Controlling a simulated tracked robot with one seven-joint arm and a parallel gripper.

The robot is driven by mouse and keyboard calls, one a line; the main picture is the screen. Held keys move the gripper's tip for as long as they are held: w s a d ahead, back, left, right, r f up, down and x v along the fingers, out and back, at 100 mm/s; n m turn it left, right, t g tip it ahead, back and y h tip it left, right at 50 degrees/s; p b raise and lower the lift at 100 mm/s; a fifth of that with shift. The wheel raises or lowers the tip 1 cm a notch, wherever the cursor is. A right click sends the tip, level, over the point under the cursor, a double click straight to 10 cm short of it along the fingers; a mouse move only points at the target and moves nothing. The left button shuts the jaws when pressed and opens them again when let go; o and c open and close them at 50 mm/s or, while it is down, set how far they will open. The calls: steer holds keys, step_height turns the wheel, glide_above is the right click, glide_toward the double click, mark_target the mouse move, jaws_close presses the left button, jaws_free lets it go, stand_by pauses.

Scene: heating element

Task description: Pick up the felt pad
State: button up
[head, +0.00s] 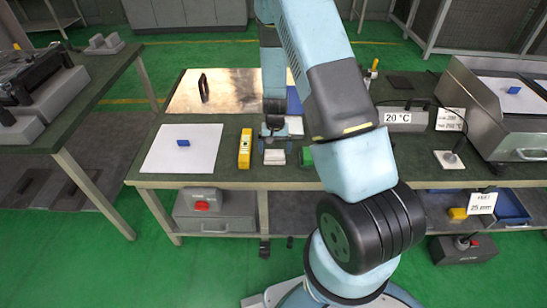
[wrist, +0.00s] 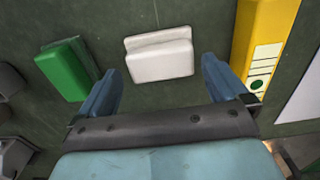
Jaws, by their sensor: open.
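The felt pad appears to be the pale white block with a raised ridge along one side; it lies flat on the dark green bench top (head: 230,178). In the head view the pad (head: 274,157) sits just below my gripper (head: 275,142). In the wrist view the pad (wrist: 160,57) lies between the lines of my two blue fingers, near their tips. My gripper (wrist: 161,68) is open and empty, with a gap on both sides of the pad. I cannot tell the exact height of the fingertips above the bench.
A green block (wrist: 68,68) lies left of the pad in the wrist view. A yellow device (wrist: 262,45) lies to its right; in the head view this device (head: 245,148) is left of my gripper. A white sheet (head: 182,160) with a blue block lies farther left.

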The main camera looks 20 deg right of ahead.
mark_target(274, 152)
steer(key=shift+a+f, duration=0.1)
steer(key=shift+f, duration=1.95)
steer(key=shift+c, duration=0.3)
steer(key=c, duration=0.8)
steer(key=shift+r, duration=0.65)
step_height(274, 152, up, 2)
steer(key=shift+s+r, duration=0.1)
steer(key=shift+r, duration=0.1)
steer(key=s+r, duration=0.3)
steer(key=s, duration=0.1)
steer(key=s+r, duration=0.3)
steer(key=s, duration=0.2)
steer(key=s+r, duration=0.3)
steer(key=s, duration=0.1)
steer(key=shift+s+r, duration=0.2)
steer(key=shift+s, duration=0.2)
